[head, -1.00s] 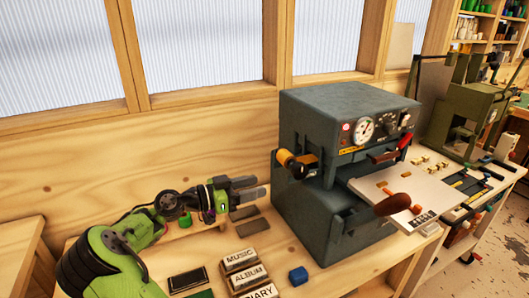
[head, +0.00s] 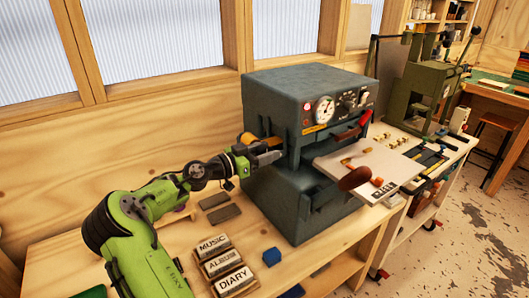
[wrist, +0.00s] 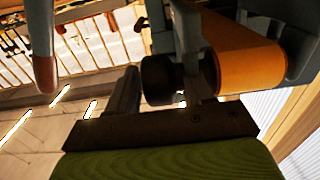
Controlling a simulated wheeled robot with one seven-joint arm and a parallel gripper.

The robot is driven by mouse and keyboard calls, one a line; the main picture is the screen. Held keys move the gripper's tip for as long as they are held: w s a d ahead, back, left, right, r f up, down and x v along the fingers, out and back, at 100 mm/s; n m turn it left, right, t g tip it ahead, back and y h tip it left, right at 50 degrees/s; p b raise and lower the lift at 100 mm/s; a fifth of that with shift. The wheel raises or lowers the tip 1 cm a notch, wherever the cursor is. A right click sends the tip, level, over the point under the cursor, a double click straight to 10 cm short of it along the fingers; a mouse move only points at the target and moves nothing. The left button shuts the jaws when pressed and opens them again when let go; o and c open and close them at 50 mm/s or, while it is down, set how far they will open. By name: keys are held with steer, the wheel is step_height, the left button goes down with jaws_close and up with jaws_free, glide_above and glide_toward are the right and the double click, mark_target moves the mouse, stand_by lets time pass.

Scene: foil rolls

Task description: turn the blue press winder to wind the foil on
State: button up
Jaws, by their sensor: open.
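The dark blue-grey press (head: 310,95) stands on the bench, with a gauge and switches on its front. An orange foil roll (wrist: 245,58) sits on its left side; in the head view my gripper (head: 272,154) covers most of it. In the wrist view a dark round winder knob (wrist: 160,79) is at the end of the roll, between my open fingers. I cannot tell whether either finger touches it. In the head view the winder is hidden behind my gripper.
A white table plate (head: 345,160) with a brown-knobbed handle (head: 354,179) juts from the press front. Type blocks reading MUSIC (head: 212,245), ALBUM and DIARY (head: 234,280), a blue block (head: 271,257) and grey bars (head: 223,214) lie on the bench. A green press (head: 415,90) stands at right.

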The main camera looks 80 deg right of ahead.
jaws_close()
stand_by(0.4)
steer(key=t+y+p, duration=0.2)
steer(key=y+p, duration=0.1)
steer(key=shift+s+r+t, duration=0.1)
steer(key=shift+r+t, duration=0.15)
steer(key=shift+t, duration=0.15)
steer(key=t+y+p, duration=0.2)
steer(key=p, duration=0.1)
steer(key=shift+d+f+y, duration=0.1)
steer(key=shift+y, duration=0.3)
steer(key=shift+f+t+y+p, duration=0.1)
steer(key=shift+t+y+p, duration=0.4)
steer(key=shift+p, duration=0.1)
steer(key=shift+f, duration=0.1)
